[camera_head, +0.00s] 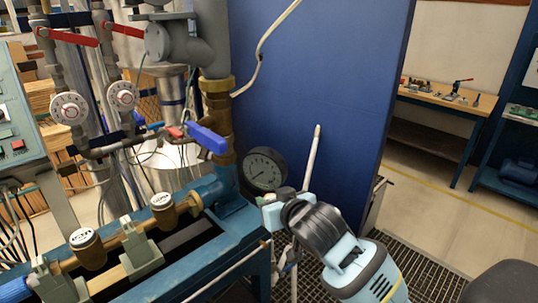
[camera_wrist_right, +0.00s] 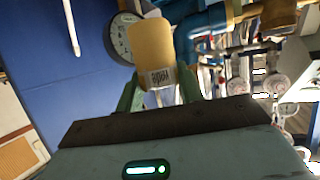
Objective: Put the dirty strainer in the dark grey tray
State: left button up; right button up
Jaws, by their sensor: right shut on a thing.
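My right gripper (camera_head: 272,204) is left of its dark wrist in the head view, in front of the blue bench end and just below the round gauge. In the right wrist view its two green fingers (camera_wrist_right: 160,92) are shut on a tan block-like piece (camera_wrist_right: 152,48), seemingly the dirty strainer. Dark print shows on its lower end, too small to read surely. In the head view the held piece is mostly hidden and cannot be made out. I see no dark grey tray in either view. My left gripper is not in view.
The teal pipe bench (camera_head: 230,262) with brass fittings (camera_head: 163,210) and a black gauge (camera_head: 263,169) stands close to my right gripper. A tall blue panel (camera_head: 310,80) rises behind it. A wooden workbench (camera_head: 440,100) with small tools stands at the far right, across open floor.

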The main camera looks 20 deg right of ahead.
jog(key=s+a+f, duration=0.1)
jog(key=s+f, duration=1)
jog(key=s, duration=0.3)
jog(key=shift+s+f, duration=0.3)
jog(key=shift+f, duration=0.1)
